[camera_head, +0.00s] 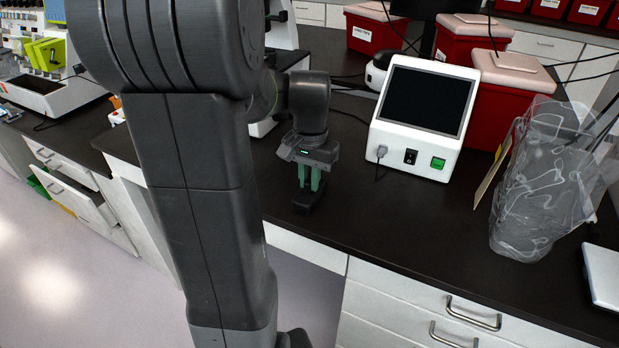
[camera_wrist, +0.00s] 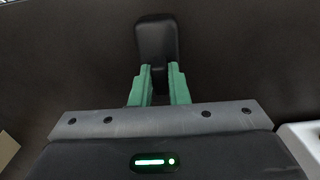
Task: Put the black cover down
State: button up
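The black cover (camera_head: 307,201) is a small dark piece with rounded corners at the tips of my gripper (camera_head: 311,186), just over or on the dark bench top. In the wrist view the black cover (camera_wrist: 156,40) reaches out past the green fingers of my gripper (camera_wrist: 159,70). The fingers close on a narrow part of it. Whether its underside touches the bench is hard to tell, dark on dark.
A white device (camera_head: 420,120) with a dark screen stands right of my gripper. Red bins (camera_head: 487,95) are behind it. A clear plastic bag (camera_head: 540,185) stands farther right. The bench top (camera_head: 400,215) in front of the device is clear up to its front edge above the drawers.

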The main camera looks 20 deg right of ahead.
jog(key=o, duration=0.3)
notch_tip(320, 180, up, 12)
jog(key=p, duration=0.1)
jog(key=shift+r, duration=0.15)
jog(key=shift+d, duration=0.1)
